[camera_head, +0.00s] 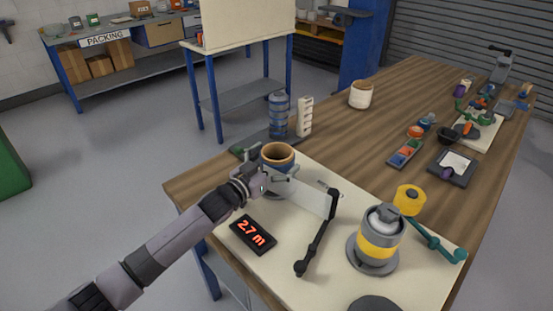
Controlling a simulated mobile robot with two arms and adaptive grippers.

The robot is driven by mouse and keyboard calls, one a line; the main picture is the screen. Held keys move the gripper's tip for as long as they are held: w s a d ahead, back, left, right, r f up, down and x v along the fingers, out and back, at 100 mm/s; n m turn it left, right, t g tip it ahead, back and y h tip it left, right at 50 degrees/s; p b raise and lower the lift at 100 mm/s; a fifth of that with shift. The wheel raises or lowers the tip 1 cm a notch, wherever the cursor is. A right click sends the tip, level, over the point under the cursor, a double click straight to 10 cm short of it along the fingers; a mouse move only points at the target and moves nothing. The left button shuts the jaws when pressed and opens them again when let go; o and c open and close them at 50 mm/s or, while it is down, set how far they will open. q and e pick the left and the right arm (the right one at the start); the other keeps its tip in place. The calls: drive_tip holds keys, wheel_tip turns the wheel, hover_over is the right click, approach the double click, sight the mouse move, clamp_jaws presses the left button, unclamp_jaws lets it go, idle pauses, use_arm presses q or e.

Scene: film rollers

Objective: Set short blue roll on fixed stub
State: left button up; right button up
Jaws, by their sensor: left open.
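A short roll (278,154) with a tan core and a dark blue outer wrap stands upright near the left end of the pale board. My left gripper (273,172) is at this roll, open, with its fingers beside the roll's lower part. I cannot tell whether they touch it. The roll's lower part and whatever supports it are largely hidden by the gripper, so the fixed stub cannot be made out. A pale film sheet (308,196) stretches from near the roll to a black pivoting arm (318,236). My right gripper is not in view.
A black display (252,234) reading 2.7 m lies in front. A grey and yellow canister (380,237) on a round base and a yellow roll (409,199) stand right. Behind are a blue banded cylinder (279,114) and a white block tower (305,116). The mid-table wood is fairly clear.

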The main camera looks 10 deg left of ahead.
use_arm(q)
wheel_tip(320, 180, up, 10)
idle(0.5)
drive_tip(key=shift+f, duration=0.1)
